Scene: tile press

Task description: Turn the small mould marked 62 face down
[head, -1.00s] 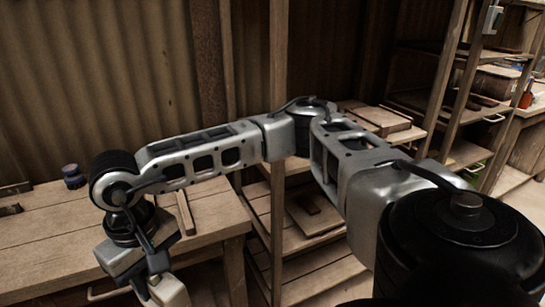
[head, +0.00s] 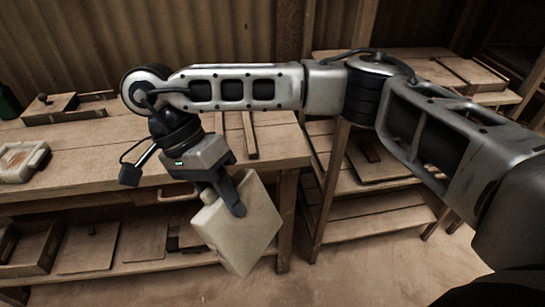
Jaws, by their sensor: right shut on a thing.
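My right gripper (head: 230,198) is shut on a pale, cream-coloured square mould (head: 252,236). It holds the mould tilted in the air in front of the workbench's front edge, above the floor. One dark finger lies across the mould's near upper face. I see no number on the faces in view, so I cannot tell whether it is marked 62. Its other side is hidden. My left gripper is not in view.
The wooden workbench (head: 80,150) carries another pale mould with a tan middle (head: 20,162) at the left and a wooden box with a knob (head: 50,108) behind. Trays and boards lie on the lower shelf (head: 165,263). A wooden rack (head: 370,206) stands right of the bench.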

